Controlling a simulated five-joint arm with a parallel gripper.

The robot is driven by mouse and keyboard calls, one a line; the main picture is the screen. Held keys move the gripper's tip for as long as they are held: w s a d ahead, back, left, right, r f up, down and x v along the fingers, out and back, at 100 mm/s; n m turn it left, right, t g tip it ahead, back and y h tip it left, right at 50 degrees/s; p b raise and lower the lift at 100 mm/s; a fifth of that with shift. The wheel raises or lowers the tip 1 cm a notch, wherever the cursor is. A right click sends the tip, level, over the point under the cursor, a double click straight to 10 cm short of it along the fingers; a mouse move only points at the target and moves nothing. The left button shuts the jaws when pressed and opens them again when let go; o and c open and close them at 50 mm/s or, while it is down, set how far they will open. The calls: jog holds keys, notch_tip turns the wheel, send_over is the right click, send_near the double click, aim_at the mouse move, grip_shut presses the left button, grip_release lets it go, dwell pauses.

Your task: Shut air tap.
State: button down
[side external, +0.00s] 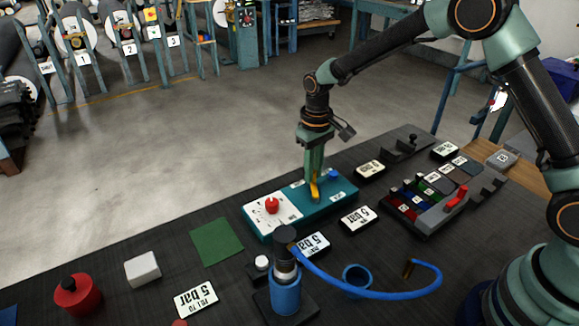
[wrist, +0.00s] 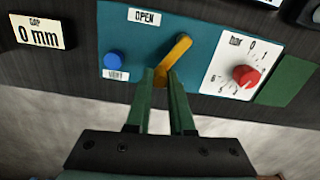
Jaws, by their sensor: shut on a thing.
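The air tap is a yellow lever (side external: 315,192) on a teal panel (side external: 291,218). In the wrist view the lever (wrist: 178,52) lies slanted, its upper end to the right of the OPEN label (wrist: 145,16) and its lower end between my fingertips. My gripper (side external: 313,178) comes down on the panel from above. In the wrist view my gripper (wrist: 161,75) is shut on the lever's lower end. The fingers hide part of that end and the panel around it.
The panel also carries a red knob (side external: 271,204) on a white bar dial and a blue VENT button (wrist: 113,60). A green mat (side external: 217,241), a blue hose (side external: 390,289) and a rack of coloured blocks (side external: 428,195) are nearby.

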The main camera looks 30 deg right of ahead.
jog(key=n, duration=0.1)
jog(key=a+n, duration=0.1)
jog(key=n, duration=0.1)
jog(key=a+n, duration=0.1)
jog(key=n, duration=0.1)
jog(key=shift+w+a, duration=0.15)
jog(key=shift+w, duration=0.2)
jog(key=shift+a+n, duration=0.1)
jog(key=shift+n, duration=0.3)
jog(key=c, duration=0.8)
grip_release()
jog(key=shift+r, duration=0.1)
notch_tip(320, 180, up, 12)
